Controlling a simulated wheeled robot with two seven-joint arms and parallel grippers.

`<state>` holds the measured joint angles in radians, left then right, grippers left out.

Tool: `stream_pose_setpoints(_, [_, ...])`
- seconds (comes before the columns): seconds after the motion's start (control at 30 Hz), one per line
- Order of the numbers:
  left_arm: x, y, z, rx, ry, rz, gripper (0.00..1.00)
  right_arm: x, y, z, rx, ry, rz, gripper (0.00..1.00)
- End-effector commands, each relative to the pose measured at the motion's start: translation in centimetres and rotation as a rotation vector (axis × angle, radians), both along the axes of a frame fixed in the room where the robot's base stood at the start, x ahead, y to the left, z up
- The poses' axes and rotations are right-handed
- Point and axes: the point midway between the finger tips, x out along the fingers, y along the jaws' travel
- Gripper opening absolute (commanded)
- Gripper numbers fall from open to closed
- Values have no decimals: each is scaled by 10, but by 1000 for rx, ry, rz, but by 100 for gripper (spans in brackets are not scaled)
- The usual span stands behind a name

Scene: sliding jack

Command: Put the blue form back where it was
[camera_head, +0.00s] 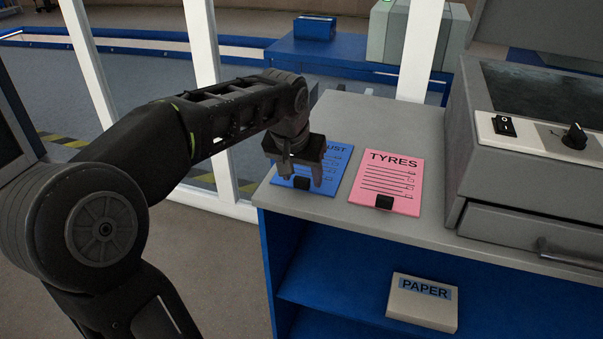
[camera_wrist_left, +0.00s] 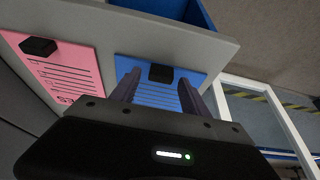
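The blue form (camera_head: 337,165) is a blue sheet with dark print and a small black block (camera_head: 302,183) at its near edge. It lies on the grey counter top, left of the pink form. My left gripper (camera_head: 300,177) is over its near part, pointing down, and hides part of its print. In the left wrist view the two fingers (camera_wrist_left: 159,88) are apart over the blue form (camera_wrist_left: 158,94), with the black block (camera_wrist_left: 160,73) between their tips and gaps beside it. I cannot tell whether the tips touch the sheet. My right gripper is not in view.
The pink TYRES form (camera_head: 386,183) lies to the right on the counter (camera_head: 412,123). A grey machine (camera_head: 530,150) with a switch and knob stands farther right. A PAPER box (camera_head: 422,302) sits on the blue shelf below. White posts (camera_head: 203,60) stand behind the counter's left side.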

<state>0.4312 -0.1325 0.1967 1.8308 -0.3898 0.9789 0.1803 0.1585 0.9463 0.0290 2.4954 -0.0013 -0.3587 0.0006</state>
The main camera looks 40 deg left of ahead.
Motion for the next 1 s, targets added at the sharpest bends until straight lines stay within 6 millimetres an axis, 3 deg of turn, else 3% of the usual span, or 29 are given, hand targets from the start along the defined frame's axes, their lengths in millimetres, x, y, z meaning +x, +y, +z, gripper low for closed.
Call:
stream_pose_setpoints(0.27, [0, 0, 2, 0, 0, 0, 54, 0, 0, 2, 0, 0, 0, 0])
stream_pose_setpoints(0.43, [-4, -1, 15, 1, -3, 0, 54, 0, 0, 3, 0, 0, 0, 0])
stream_pose_setpoints(0.8, [-30, -10, 82, 2, -5, 0, 54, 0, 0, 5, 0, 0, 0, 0])
stream_pose_setpoints(1.0, [-41, -14, 108, 1, -2, -1, 54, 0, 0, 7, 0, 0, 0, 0])
